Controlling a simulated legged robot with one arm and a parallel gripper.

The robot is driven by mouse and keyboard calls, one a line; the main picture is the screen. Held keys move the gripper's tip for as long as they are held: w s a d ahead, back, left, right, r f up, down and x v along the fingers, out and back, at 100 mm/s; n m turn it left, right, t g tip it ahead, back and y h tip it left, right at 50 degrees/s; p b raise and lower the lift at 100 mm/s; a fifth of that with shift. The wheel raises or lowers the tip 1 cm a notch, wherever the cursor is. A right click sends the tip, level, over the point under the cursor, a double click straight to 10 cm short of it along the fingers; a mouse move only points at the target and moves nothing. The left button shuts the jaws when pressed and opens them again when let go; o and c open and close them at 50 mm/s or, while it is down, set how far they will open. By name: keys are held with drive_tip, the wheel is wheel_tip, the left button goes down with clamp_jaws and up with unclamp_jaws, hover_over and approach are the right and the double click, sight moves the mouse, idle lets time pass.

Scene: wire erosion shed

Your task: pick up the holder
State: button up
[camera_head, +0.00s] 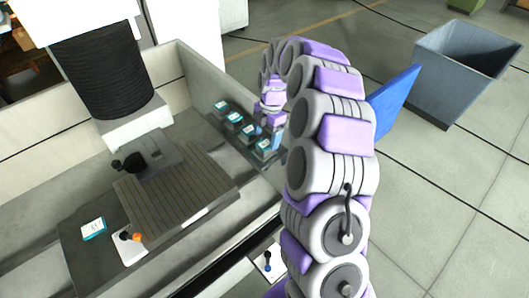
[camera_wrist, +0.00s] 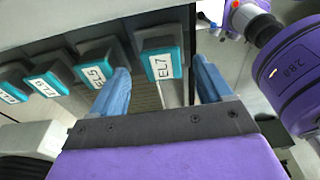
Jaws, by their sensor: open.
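Several dark holders with teal faces and white labels stand in a row on a rack (camera_head: 215,112) in the head view. In the wrist view the nearest holder, labelled EL7 (camera_wrist: 163,65), appears between the blue fingertips of my gripper (camera_wrist: 161,78). A holder labelled EL5 (camera_wrist: 97,74) is left of it, partly behind the left finger. Two more holders, one of them here (camera_wrist: 47,80), continue left; their labels are hard to read. My gripper is open and empty at the near end of the row. Whether a finger touches EL7 cannot be told.
A slatted grey table (camera_head: 175,190) lies left of the rack. Another teal-labelled block (camera_head: 93,228) and a white plate with an orange part (camera_head: 130,246) lie near its front. A blue panel (camera_head: 393,103) and a grey bin (camera_head: 463,75) stand right of my arm.

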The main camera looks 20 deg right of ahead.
sight(265, 143)
drive_tip(key=f, duration=0.4)
drive_tip(key=shift+s+a+f, duration=0.15)
drive_tip(key=shift+s+a, duration=0.05)
drive_tip(key=shift+a, duration=0.15)
drive_tip(key=c, duration=1.4)
drive_tip(key=shift+r, duration=0.2)
